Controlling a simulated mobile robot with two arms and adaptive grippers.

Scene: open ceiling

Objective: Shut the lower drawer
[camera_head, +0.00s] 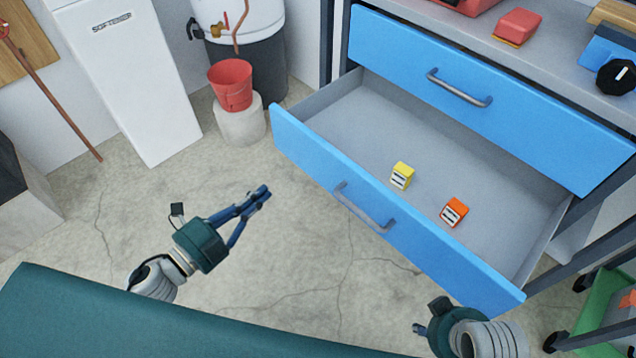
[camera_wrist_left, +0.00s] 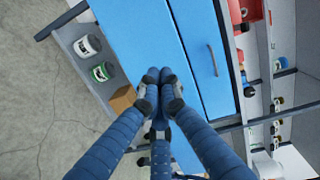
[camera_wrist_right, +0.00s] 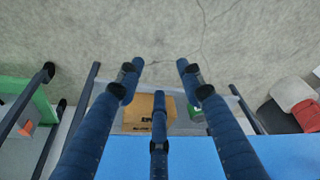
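The lower drawer (camera_head: 400,235) is pulled out and has a blue front with a grey bar handle (camera_head: 362,208). A small yellow box (camera_head: 402,176) and a small orange box (camera_head: 454,212) stand inside it. My left gripper (camera_head: 265,191) is left of the drawer front, apart from it; its fingertips meet and hold nothing. The left wrist view also shows them together (camera_wrist_left: 158,76). My right gripper is near the drawer's lower right corner in the head view, its fingers largely hidden there. In the right wrist view its fingers (camera_wrist_right: 158,70) are spread and empty, with a blue panel below.
The upper drawer (camera_head: 490,100) looks shut. A red bucket (camera_head: 231,85) on a pale stand and a white softener cabinet (camera_head: 130,75) are at the back left. A cardboard box (camera_wrist_right: 138,112) shows beyond the right fingers. Bare floor (camera_head: 310,270) lies before the drawer.

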